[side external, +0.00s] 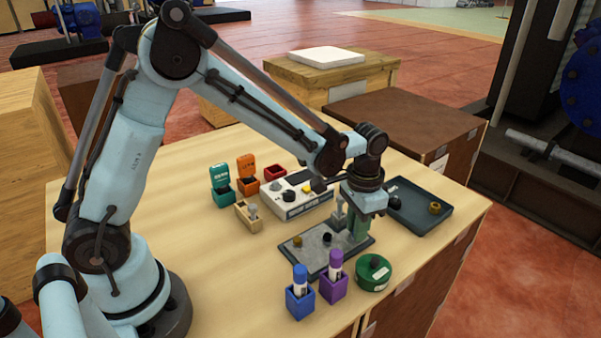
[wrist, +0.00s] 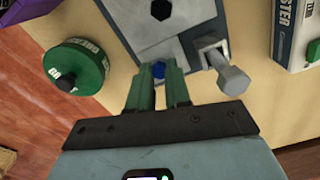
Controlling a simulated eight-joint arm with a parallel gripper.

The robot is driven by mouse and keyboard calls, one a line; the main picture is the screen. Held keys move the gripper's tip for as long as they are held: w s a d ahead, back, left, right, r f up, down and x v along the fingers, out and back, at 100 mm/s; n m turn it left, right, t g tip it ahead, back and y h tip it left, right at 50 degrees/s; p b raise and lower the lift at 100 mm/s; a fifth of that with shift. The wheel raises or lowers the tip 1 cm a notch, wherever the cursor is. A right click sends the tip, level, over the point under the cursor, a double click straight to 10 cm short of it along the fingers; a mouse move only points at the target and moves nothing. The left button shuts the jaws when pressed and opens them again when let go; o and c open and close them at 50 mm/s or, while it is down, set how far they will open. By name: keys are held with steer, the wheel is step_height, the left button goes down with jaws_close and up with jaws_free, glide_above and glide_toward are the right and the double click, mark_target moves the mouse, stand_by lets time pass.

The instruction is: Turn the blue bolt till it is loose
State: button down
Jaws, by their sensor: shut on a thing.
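The blue bolt (wrist: 158,70) shows as a small blue hexagonal piece on the grey plate (wrist: 190,25) in the wrist view. My gripper (wrist: 160,72) has its green fingers on either side of it and is shut on it. In the side external view my gripper (side external: 357,238) points down at the right end of the plate (side external: 318,264), and the blue bolt is hidden there. A dark hexagonal piece (wrist: 160,9) sits farther along the plate. A grey bolt-shaped post (wrist: 232,79) stands beside my fingers.
A green round container (side external: 373,273) stands near the plate's front right. Blue (side external: 300,300) and purple (side external: 334,286) holders stand in front. A white tester box (side external: 298,197) is behind the plate. A dark tray (side external: 418,209) lies at the right. Bare table lies left of the plate.

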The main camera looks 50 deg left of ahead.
steer(key=n, duration=0.4)
steer(key=shift+n, duration=2.1)
steer(key=c, duration=1.1)
jaws_free()
steer(key=shift+o, duration=0.2)
steer(key=shift+r, duration=0.15)
step_height(320, 180, up, 12)
